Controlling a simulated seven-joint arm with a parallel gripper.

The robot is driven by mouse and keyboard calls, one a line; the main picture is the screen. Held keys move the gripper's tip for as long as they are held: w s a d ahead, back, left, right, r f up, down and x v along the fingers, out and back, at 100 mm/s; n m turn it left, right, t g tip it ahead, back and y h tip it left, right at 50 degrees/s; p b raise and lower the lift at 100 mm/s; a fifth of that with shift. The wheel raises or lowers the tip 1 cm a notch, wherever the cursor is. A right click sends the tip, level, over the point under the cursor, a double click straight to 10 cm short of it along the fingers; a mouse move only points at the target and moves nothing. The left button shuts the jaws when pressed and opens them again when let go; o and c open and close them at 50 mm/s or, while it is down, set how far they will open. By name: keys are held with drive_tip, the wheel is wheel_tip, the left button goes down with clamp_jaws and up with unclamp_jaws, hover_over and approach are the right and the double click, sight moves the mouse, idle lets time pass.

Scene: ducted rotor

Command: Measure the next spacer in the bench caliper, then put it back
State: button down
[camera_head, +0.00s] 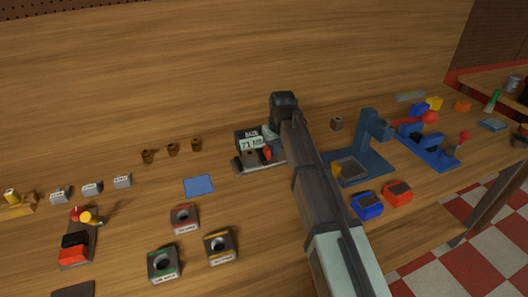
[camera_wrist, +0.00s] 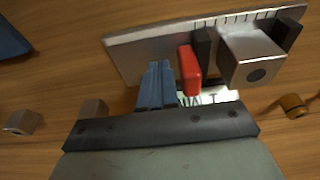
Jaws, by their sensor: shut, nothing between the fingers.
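The bench caliper (camera_head: 246,168) stands mid-bench, its display partly readable as "71 M". In the wrist view the caliper (camera_wrist: 135,48) shows its steel base, scale marks, red lever (camera_wrist: 190,70) and dark jaws. A grey square spacer (camera_wrist: 250,60) with a hole sits between the jaws; I cannot tell whether both jaws touch it. Two similar grey blocks, one with a visible hole (camera_wrist: 22,122) and one partly hidden (camera_wrist: 95,108), stand on the bench. My gripper (camera_wrist: 157,78) is shut and empty beside the red lever, with contact unclear. In the head view my gripper (camera_head: 271,140) is partly hidden by my arm.
Several brown bushings (camera_head: 172,149) and labelled grey blocks (camera_head: 92,188) stand left. A blue mat (camera_head: 199,186) and dark square holders (camera_head: 184,218) lie in front. A blue press (camera_head: 372,160) and blue and red boxes (camera_head: 397,193) stand right of my arm.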

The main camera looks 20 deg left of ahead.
sight(266, 149)
drive_tip(key=shift+s+a, duration=1.3)
idle(0.9)
drive_tip(key=shift+w+d, duration=0.1)
drive_tip(key=shift+w+d, duration=0.3)
drive_tip(key=shift+w, duration=0.05)
idle(0.4)
drive_tip(key=shift+r, duration=0.1)
drive_tip(key=shift+r, duration=3.95)
drive_tip(key=shift+d, duration=0.1)
